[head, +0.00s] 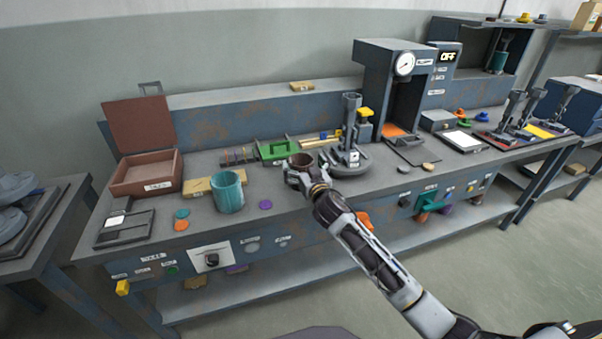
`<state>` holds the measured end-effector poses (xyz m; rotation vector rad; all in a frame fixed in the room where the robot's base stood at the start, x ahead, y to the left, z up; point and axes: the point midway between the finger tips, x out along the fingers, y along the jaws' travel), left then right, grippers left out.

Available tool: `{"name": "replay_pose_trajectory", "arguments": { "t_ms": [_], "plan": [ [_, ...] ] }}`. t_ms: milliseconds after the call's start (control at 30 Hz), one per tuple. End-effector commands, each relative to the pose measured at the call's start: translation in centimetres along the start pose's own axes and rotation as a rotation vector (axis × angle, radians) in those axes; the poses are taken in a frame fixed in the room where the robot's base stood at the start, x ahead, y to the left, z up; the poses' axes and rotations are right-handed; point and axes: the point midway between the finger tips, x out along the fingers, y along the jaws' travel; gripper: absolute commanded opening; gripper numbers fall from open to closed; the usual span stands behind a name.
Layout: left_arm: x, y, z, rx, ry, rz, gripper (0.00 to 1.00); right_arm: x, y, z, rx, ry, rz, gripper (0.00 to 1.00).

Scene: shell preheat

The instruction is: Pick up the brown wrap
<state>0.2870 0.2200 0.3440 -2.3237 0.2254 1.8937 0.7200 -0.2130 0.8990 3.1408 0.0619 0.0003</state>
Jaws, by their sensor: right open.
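The brown wrap (301,159) looks like a short, open-topped brown cylinder standing on the workbench, left of the dark round-based stand. My right gripper (299,172) is at its near side, with the fingers open. The gripper hides the wrap's lower part, and I cannot tell whether the fingers touch it. My left gripper is not in view.
A teal ribbed cylinder (228,191) stands left of the gripper, with a purple disc (265,205) between them. A dark stand (350,140) is close on the right, and a green holder (276,150) is behind. An open brown box (147,174) sits farther left.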

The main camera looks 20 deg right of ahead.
Motion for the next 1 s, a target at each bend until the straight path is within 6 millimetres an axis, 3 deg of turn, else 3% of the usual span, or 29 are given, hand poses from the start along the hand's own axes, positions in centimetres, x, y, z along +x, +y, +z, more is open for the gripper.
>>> {"name": "replay_pose_trajectory", "arguments": {
  "t_ms": [333,867,1000],
  "plan": [
    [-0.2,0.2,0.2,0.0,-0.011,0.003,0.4,2.1,0.0,0.0,-0.001,-0.001,0.0,1.0],
    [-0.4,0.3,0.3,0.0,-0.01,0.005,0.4,2.3,0.0,0.0,0.0,-0.001,0.0,1.0],
    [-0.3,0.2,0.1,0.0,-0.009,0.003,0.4,2.3,0.0,0.0,0.0,-0.001,0.0,0.86]
  ]
}}
